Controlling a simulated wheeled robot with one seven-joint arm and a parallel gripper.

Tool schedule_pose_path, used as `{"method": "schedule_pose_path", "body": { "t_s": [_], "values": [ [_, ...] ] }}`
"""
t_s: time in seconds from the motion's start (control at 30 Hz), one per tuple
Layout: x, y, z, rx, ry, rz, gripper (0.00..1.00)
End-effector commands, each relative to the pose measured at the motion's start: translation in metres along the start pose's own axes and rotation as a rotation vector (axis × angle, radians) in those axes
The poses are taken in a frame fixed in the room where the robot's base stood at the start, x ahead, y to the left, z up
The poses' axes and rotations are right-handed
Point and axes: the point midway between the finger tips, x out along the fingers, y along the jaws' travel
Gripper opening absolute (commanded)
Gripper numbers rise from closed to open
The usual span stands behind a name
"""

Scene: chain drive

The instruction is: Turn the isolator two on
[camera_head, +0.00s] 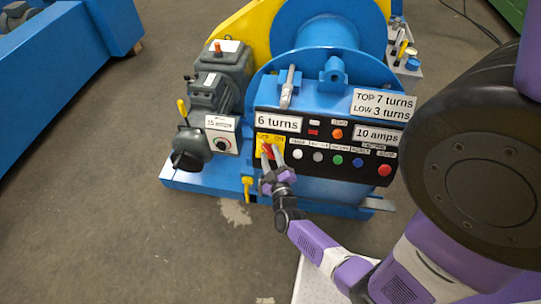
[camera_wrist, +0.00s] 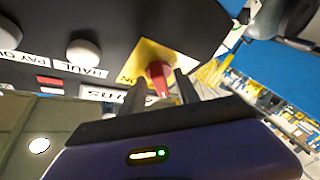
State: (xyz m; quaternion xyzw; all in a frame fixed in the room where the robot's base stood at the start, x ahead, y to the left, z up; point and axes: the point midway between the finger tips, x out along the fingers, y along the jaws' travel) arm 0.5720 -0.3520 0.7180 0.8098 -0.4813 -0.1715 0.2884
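A red rotary switch (camera_head: 267,148) sits on a yellow OFF/ON plate (camera_head: 262,138) at the left of the black control panel. I cannot read a label naming it isolator two. In the wrist view the red handle (camera_wrist: 157,72) stands out from its yellow plate (camera_wrist: 143,60). My gripper (camera_head: 273,155) is at this switch. In the wrist view my gripper (camera_wrist: 162,84) has its two dark fingers apart, one on each side of the red handle. A gap seems to show beside the handle. The handle's exact angle is partly hidden by the fingers.
The panel (camera_head: 315,168) carries a row of several buttons right of the switch, including a red one (camera_head: 385,170). A lever (camera_head: 288,87) rises above it. A dial box (camera_head: 222,138) and a yellow-handled lever (camera_head: 182,108) stand left. Open floor lies in front.

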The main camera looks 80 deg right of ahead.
Motion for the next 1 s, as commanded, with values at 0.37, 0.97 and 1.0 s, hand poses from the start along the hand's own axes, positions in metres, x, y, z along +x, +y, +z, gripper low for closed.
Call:
{"method": "schedule_pose_path", "body": {
  "t_s": [0.37,0.97,1.0],
  "values": [
    [-0.0003,-0.0001,-0.0002,0.000,0.000,-0.001,0.00],
    [0.0001,-0.0044,0.0014,0.126,0.002,0.089,0.00],
    [0.0004,-0.0049,0.0019,0.151,0.001,0.107,0.00]
  ]
}}
